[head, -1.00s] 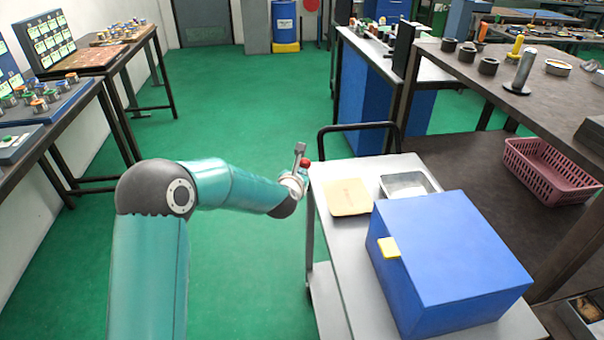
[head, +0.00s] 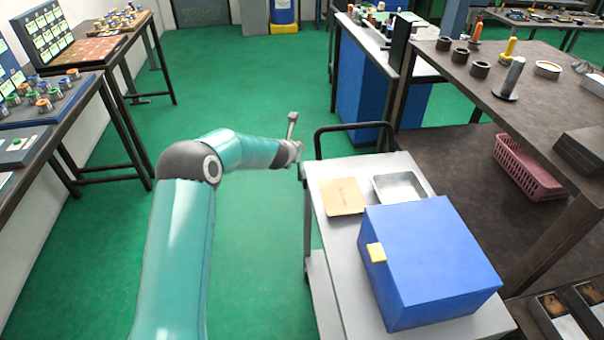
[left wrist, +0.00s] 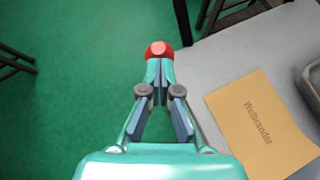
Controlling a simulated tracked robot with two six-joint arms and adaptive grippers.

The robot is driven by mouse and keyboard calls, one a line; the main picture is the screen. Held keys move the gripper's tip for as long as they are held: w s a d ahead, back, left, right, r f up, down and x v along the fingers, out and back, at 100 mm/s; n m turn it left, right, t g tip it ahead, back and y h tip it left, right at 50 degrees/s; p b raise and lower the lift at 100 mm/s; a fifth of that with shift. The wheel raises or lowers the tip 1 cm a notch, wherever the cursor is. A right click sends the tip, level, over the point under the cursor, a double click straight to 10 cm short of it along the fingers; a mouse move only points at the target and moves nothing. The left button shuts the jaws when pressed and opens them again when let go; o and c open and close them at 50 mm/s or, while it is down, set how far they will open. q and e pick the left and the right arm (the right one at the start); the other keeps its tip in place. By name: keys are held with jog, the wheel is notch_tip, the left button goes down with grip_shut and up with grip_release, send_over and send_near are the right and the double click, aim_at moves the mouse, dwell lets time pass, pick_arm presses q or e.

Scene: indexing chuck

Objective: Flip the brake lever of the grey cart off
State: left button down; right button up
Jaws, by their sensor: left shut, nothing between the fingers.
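The grey cart (head: 322,215) stands right of my left arm, and its grey top shows in the left wrist view (left wrist: 225,65). The red knob (left wrist: 158,50), seemingly the brake lever's end, is beside the cart's edge in the left wrist view. My left gripper (left wrist: 157,72) is shut and empty, its fingertips right at the knob; I cannot tell if they touch. In the head view my left gripper (head: 298,152) is at the cart's far left corner. The knob does not show there, and the lever's shaft is hidden. My right gripper is out of view.
On the cart are a blue box (head: 430,265) with a yellow tab, a tan labelled plate (head: 342,196) and a metal tray (head: 400,187). A black handle (head: 350,127) rises at its far end. A dark workbench (head: 440,85) stands at right. Green floor is open at left.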

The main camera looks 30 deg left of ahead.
pick_arm(q)
jog(key=shift+w+a+r+p, duration=0.1)
jog(key=shift+w+a+p, duration=0.15)
jog(key=shift+w+a, duration=0.25)
jog(key=shift+w+a+p, duration=0.25)
jog(key=shift+a, duration=0.45)
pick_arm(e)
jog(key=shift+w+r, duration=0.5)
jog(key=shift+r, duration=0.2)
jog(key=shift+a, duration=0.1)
pick_arm(q)
jog(key=shift+d, duration=0.1)
